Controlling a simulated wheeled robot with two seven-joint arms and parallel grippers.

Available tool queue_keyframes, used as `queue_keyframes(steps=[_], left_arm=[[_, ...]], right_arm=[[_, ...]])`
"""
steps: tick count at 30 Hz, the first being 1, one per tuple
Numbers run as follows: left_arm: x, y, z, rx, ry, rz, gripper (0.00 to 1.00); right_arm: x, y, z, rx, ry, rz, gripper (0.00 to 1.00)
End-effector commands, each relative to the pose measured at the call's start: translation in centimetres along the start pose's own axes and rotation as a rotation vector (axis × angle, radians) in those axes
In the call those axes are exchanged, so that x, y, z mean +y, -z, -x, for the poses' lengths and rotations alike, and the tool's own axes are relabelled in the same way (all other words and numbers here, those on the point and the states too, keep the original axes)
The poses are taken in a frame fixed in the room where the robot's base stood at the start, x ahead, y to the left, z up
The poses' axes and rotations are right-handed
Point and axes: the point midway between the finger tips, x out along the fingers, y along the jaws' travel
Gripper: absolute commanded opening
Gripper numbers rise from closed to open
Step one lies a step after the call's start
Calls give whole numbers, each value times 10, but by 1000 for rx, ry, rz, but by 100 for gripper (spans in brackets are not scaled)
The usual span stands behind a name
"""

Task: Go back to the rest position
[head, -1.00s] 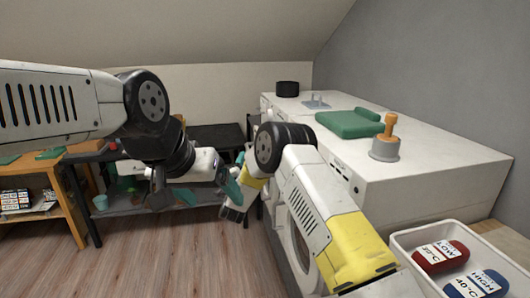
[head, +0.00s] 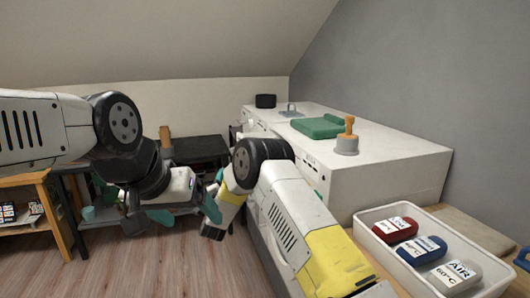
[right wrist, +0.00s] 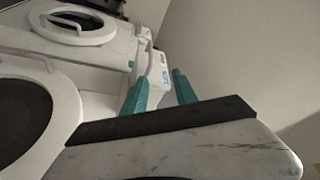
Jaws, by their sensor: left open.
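My left gripper (head: 186,210) is in the head view, low on the left, in front of a dark shelf table. Its teal fingers are apart with nothing seen between them. My left arm comes in from the left edge at mid height. My right arm bends in front of the white machines, with its wrist pointing down near the left gripper; its fingers are not clear there. In the right wrist view my right gripper (right wrist: 161,92) shows two teal fingers apart, with white machine fronts beyond them.
A white tray (head: 366,240) with labelled blocks is at lower right. Wooden floor (head: 150,270) is open at lower left.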

Motion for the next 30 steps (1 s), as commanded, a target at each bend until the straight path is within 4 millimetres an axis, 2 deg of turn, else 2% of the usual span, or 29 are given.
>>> queue_keyframes(steps=[1,11,17,20,23,24,26,30], left_arm=[[0,0,0,1,0,0,82],[0,0,0,0,0,0,82],[0,0,0,0,0,0,82],[0,0,0,0,0,0,82],[0,0,0,0,0,0,82],[0,0,0,0,0,0,82],[0,0,0,0,0,0,82],[0,0,0,0,0,0,82]], right_arm=[[-6,7,-4,-3,0,1,34],[-26,30,-19,-72,-28,28,34],[-48,60,-29,-146,-53,62,34],[-60,80,-31,-196,-70,89,34],[-77,108,-29,-262,-89,127,34],[-84,122,-26,-292,-99,147,34],[-94,144,-18,-346,-113,182,34],[-110,194,14,-473,-152,272,34]])
